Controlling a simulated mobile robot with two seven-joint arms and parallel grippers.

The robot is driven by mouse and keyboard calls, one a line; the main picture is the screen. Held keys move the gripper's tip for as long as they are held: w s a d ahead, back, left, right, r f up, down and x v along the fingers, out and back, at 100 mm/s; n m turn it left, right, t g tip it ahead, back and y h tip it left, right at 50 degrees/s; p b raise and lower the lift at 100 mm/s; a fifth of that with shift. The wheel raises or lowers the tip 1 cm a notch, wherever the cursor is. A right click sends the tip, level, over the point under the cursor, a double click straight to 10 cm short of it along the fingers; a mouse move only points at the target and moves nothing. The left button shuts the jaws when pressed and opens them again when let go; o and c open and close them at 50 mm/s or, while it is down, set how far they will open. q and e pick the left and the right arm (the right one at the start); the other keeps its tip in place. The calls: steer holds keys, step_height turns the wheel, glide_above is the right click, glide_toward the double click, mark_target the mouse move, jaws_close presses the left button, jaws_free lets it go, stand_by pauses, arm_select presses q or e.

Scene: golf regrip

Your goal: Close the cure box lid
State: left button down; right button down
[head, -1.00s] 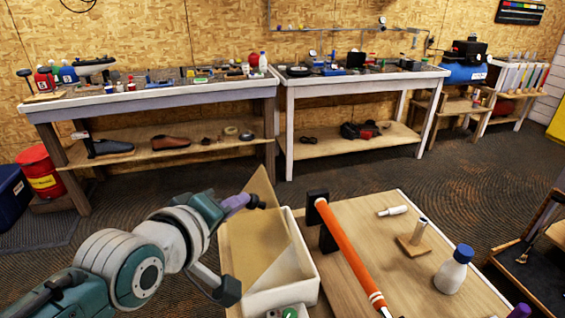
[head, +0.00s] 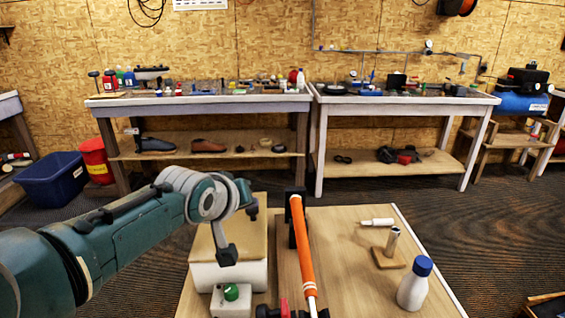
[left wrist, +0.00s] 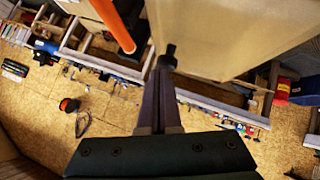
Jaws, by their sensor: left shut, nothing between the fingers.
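The cure box (head: 228,277) is a white box at the left of the small wooden table in the head view. Its tan lid (head: 240,248) lies over the box top; I see no gap along the front edge, but cannot tell if it is fully seated. My right gripper is out of view.
An orange shaft in a black clamp (head: 299,240) stands just right of the box. A white device with a green button (head: 231,293) sits in front of it. A white bottle with blue cap (head: 414,285) and a metal cylinder on a wooden block (head: 390,250) stand farther right.

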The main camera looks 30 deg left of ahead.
arm_select(q)
steer(key=shift+w+d+f+b, duration=0.1)
steer(key=shift+d+f+b, duration=0.15)
steer(key=shift+f, duration=0.3)
steer(key=s+d+r+p, duration=0.4)
steer(key=s+r+p, duration=0.25)
steer(key=r, duration=0.45)
steer(key=s+d+m+g+h, duration=0.1)
steer(key=s+d+m+g, duration=0.3)
steer(key=s, duration=0.8)
steer(key=s+d+m+g+h, duration=0.2)
steer(key=s+d+m, duration=0.4)
steer(key=s, duration=0.6)
step_height(320, 180, up, 24)
steer(key=m+p, duration=0.1)
steer(key=p, duration=2.3)
steer(key=shift+s+a, duration=0.35)
steer(key=shift+r, duration=0.1)
